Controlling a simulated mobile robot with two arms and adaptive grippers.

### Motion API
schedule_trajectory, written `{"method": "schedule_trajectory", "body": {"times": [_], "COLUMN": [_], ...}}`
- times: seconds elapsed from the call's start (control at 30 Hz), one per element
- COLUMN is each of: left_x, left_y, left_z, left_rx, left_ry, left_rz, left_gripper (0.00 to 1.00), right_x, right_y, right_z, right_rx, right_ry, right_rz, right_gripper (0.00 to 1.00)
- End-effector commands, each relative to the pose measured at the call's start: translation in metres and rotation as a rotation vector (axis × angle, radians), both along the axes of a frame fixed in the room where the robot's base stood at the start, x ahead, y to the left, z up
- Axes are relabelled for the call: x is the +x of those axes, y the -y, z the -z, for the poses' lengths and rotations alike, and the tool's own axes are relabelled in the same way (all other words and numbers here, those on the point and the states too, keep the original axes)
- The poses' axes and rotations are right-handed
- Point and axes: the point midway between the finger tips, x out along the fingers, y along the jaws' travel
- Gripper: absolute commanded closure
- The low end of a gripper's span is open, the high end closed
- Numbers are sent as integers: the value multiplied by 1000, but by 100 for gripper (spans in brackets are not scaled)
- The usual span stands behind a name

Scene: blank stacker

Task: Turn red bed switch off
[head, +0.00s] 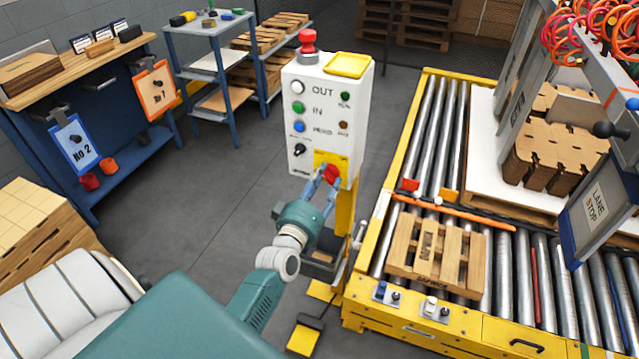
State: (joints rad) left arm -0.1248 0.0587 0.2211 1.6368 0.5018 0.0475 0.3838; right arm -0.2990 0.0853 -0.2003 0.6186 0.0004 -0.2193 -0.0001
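A white control box (322,125) stands on a yellow post. Low on its front is a yellow plate (320,157) with a red switch (331,173). My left gripper (322,188) reaches up to this switch from below. Its two fingers show a gap between them, and their tips are at or just in front of the red part. I cannot tell whether they touch or grip it. The fingers partly hide the plate's lower part and the switch. My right gripper is not in view.
A red mushroom button (307,42) tops the box; white, green, blue and black controls line its front. Right of it, a yellow-framed roller conveyor (395,190) carries a wooden pallet (437,252). A blue workbench (110,165) stands left, with open grey floor (225,185) between.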

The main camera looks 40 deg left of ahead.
Motion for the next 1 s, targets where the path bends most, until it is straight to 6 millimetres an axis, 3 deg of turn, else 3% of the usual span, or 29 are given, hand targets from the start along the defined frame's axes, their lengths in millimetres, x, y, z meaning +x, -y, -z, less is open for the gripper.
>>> {"method": "schedule_trajectory", "body": {"times": [0.53, 0.7, 1.0], "left_x": [-98, -111, -114], "left_y": [24, 27, 27], "left_z": [2, 1, 0], "left_rx": [-1, -1, -1], "left_ry": [-3, -1, 0], "left_rz": [1, 0, 0], "left_gripper": [60, 60, 60], "right_x": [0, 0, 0], "right_y": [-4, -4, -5], "right_z": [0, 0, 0], "right_rx": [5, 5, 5], "right_ry": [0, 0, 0], "right_rz": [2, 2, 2], "right_gripper": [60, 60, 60]}}
